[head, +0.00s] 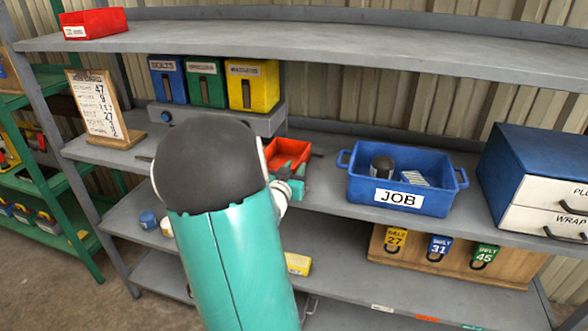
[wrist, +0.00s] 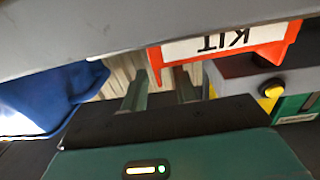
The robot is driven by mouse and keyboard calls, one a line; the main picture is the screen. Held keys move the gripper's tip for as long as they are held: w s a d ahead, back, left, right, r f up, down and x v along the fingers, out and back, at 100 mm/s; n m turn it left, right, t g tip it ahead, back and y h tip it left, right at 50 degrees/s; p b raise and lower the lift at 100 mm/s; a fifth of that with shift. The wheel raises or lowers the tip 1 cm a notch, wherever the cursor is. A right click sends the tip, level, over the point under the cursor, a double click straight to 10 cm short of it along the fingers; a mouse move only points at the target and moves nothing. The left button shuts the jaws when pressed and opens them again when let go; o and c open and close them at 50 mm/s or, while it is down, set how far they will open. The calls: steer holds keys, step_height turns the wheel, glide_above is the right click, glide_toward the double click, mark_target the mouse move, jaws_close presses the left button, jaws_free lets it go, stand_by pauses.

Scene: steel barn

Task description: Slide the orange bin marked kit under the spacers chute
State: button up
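The orange kit bin (head: 288,152) stands on the middle shelf, right of the dispenser unit and partly hidden by my arm. In the wrist view its KIT label (wrist: 232,43) shows upside down. Blue, green (head: 206,84) and yellow (head: 252,86) chutes stand in a row above a grey base (head: 268,119); their labels are too small to read surely. My gripper (head: 290,181) is at the bin's near side. In the wrist view its two fingers (wrist: 160,92) stand apart, with wall visible between them. I cannot tell whether they touch the bin.
A blue JOB bin (head: 408,205) holding items stands to the right, with a blue-and-white drawer unit (head: 540,180) beyond. A sign board (head: 97,108) stands left. An upper shelf (head: 340,43) runs overhead. My arm hides the shelf before the chutes.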

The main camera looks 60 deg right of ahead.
steer(key=shift+w+d+f, duration=0.1)
steer(key=shift+d+f, duration=0.05)
steer(key=shift+d, duration=0.15)
steer(key=shift+a, duration=0.2)
steer(key=shift+d, duration=0.15)
steer(key=c, duration=0.4)
jaws_close()
